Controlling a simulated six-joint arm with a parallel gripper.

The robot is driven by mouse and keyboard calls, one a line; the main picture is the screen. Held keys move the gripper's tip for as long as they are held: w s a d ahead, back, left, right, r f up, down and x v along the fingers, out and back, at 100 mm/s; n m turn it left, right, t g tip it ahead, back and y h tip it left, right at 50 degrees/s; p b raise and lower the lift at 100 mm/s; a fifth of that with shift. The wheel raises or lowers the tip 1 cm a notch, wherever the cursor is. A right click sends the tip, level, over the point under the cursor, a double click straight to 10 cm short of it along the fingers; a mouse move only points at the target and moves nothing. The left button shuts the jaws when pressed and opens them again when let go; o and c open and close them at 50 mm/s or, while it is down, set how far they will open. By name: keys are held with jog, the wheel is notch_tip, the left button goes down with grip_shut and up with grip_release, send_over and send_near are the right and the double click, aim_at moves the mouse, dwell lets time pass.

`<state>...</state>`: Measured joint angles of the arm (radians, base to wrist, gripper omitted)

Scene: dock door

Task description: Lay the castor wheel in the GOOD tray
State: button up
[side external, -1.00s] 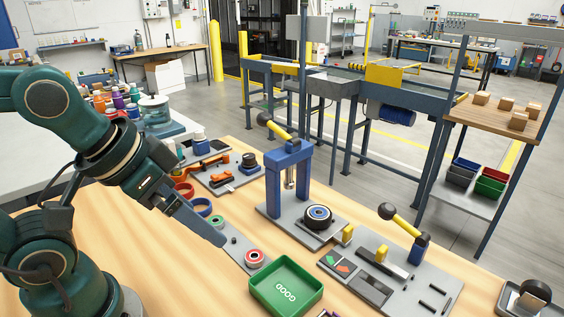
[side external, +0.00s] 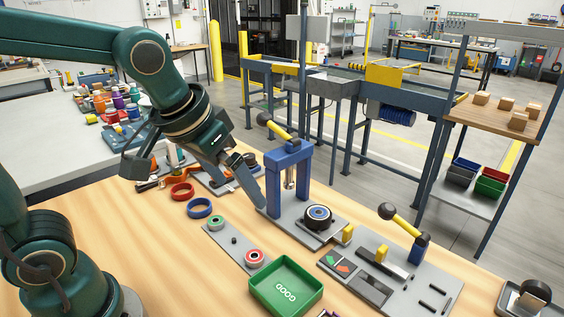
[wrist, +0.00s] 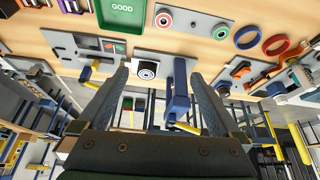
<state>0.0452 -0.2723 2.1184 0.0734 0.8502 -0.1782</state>
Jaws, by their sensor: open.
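A black wheel with a blue ring and pale hub (side external: 318,216), which looks like the castor wheel, lies flat on the grey base of the blue press. In the wrist view the wheel (wrist: 147,70) shows between my fingers, beyond their tips. The green GOOD tray (side external: 300,273) stands empty on the wooden bench, nearer the camera than the press; it also shows at the top of the wrist view (wrist: 121,17). My gripper (wrist: 159,70) is open and empty. In the side view my gripper (side external: 259,205) is left of the press, apart from the wheel.
The blue press frame (side external: 288,170) with its lever stands beside the wheel. A grey plate (side external: 235,241) holds a green-ringed and a red-ringed roller. A fixture plate (side external: 392,283) with a yellow-handled clamp lies right. Blue and red rings lie left.

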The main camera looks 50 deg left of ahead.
jog(key=w+f, duration=0.3)
jog(key=w, duration=0.5)
jog(key=n, duration=0.2)
send_over(317, 214)
jog(key=s, duration=0.3)
jog(key=shift+g+y, duration=0.4)
jog(key=f, duration=0.7)
jog(key=shift+w+d+f, duration=0.1)
jog(key=shift+w+d, duration=0.15)
jog(key=shift+d, duration=0.05)
jog(key=shift+x, duration=2.7)
jog(key=c, duration=1.4)
jog(key=shift+d, duration=0.1)
jog(key=shift+c, duration=0.7)
